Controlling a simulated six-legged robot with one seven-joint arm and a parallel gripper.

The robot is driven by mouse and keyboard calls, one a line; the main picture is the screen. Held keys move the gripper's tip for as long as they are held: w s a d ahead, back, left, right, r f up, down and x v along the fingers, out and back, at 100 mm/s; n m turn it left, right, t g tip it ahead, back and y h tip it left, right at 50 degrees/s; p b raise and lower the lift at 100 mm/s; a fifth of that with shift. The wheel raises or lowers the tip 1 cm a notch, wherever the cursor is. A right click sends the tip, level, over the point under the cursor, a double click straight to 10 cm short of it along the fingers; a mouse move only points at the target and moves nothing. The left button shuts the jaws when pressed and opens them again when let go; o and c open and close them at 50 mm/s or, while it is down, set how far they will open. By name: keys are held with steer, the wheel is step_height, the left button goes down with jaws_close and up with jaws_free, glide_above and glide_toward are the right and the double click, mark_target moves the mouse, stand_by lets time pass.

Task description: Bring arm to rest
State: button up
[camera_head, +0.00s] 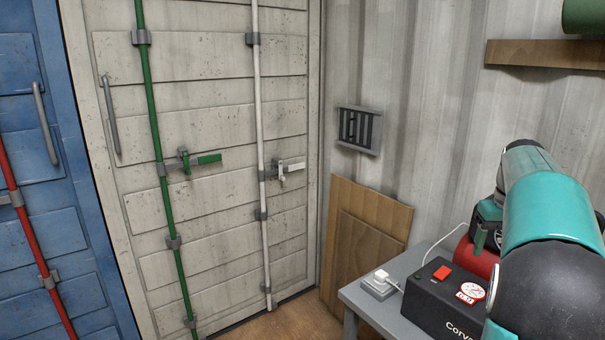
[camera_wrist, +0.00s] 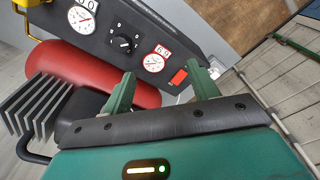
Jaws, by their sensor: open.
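My arm (camera_head: 550,205), teal with black joints, reaches in from the right side of the head view, over the grey table. My gripper (camera_wrist: 163,84) shows in the wrist view with its two green fingers apart and nothing between them. The fingers point toward a black device (camera_wrist: 105,25) with dials and a red switch. A red cylinder (camera_wrist: 85,70) lies behind the left finger. In the head view my arm hides part of the table and of the things on it.
The grey table (camera_head: 352,300) holds the black device (camera_head: 440,300) and a small white plug box (camera_head: 379,285). Wooden boards (camera_head: 370,220) lean on the wall behind. A shelf (camera_head: 540,54) is at upper right. White container doors (camera_head: 215,120) with green and white rods are left.

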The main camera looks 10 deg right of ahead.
steer(key=s+a+r+n+t, duration=0.1)
steer(key=s+a, duration=0.1)
steer(key=a, duration=1)
steer(key=s+a+r+n+t, duration=0.1)
steer(key=s+a, duration=0.2)
steer(key=a, duration=1)
steer(key=s+a+f+t, duration=0.1)
steer(key=s+a+f, duration=0.3)
steer(key=a, duration=0.3)
steer(key=s+a+f+n+t, duration=0.1)
steer(key=s+a+f, duration=0.3)
steer(key=s+a, duration=0.3)
steer(key=shift+a+f+n+t, duration=0.15)
steer(key=shift+a+n+t, duration=0.05)
steer(key=shift+n+t, duration=0.1)
steer(key=shift+s, duration=0.15)
